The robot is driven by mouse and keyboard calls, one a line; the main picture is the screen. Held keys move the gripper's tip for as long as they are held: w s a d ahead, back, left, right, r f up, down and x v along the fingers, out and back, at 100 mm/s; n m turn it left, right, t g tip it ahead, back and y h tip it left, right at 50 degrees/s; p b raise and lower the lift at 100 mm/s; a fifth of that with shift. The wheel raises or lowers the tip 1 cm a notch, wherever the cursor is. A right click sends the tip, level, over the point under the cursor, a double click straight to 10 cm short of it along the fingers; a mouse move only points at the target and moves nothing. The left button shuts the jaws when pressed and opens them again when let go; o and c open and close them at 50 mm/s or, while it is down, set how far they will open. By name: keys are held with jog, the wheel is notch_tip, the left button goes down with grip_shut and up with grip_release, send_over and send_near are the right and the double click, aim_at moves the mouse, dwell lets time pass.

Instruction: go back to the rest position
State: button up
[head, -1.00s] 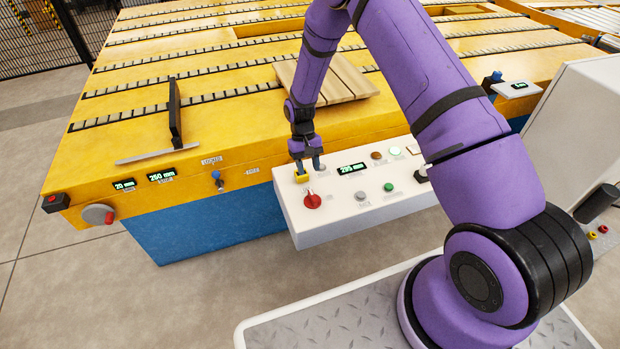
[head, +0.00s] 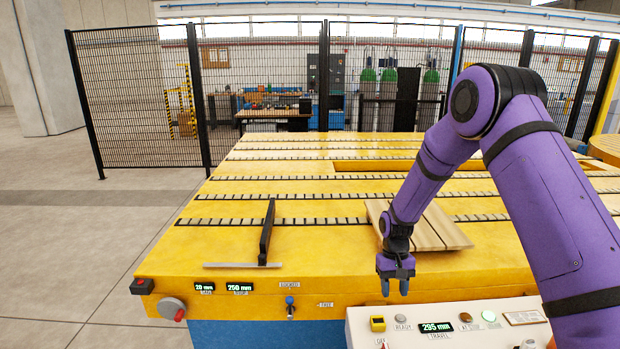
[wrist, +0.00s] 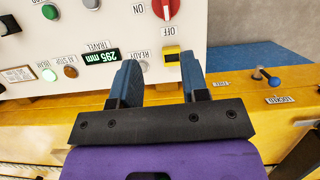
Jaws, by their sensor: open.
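My gripper (head: 395,287) hangs from my purple arm above the front edge of the yellow table, just behind the white control panel. Its two blue fingers are apart with nothing between them; they also show open in the wrist view (wrist: 160,88). The white control panel (head: 460,338) carries a yellow switch (head: 377,323), a lit display reading 295 mm (head: 436,327) and a green-lit lamp (head: 488,316). In the wrist view the yellow switch (wrist: 172,56) and the red rotary knob (wrist: 165,8) lie beyond the fingertips, apart from them.
The yellow slatted table (head: 235,240) bears a wooden board stack (head: 440,232) behind my gripper and an upright black stop plate (head: 267,232) left of it. A blue-topped lever (head: 290,302) sits on its front edge. A mesh fence (head: 270,95) stands behind. Open floor lies left.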

jog(key=s+d+r+t, duration=0.1)
jog(key=s+r, duration=0.3)
jog(key=r, duration=0.6)
jog(key=s+d+r+t, duration=0.1)
jog(key=s+r+t, duration=0.15)
jog(key=r, duration=0.65)
jog(key=s+d+r+t, duration=0.15)
jog(key=s+r, duration=0.35)
jog(key=r, duration=0.5)
jog(key=s+d+r+t, duration=0.1)
jog(key=s+r, duration=0.4)
jog(key=s, duration=0.6)
jog(key=s+d+r+t, duration=0.1)
jog(key=s+r, duration=0.3)
jog(key=s, duration=0.8)
jog(key=shift+d+r+t, duration=0.3)
jog(key=shift+r+t, duration=0.05)
jog(key=shift+t, duration=0.45)
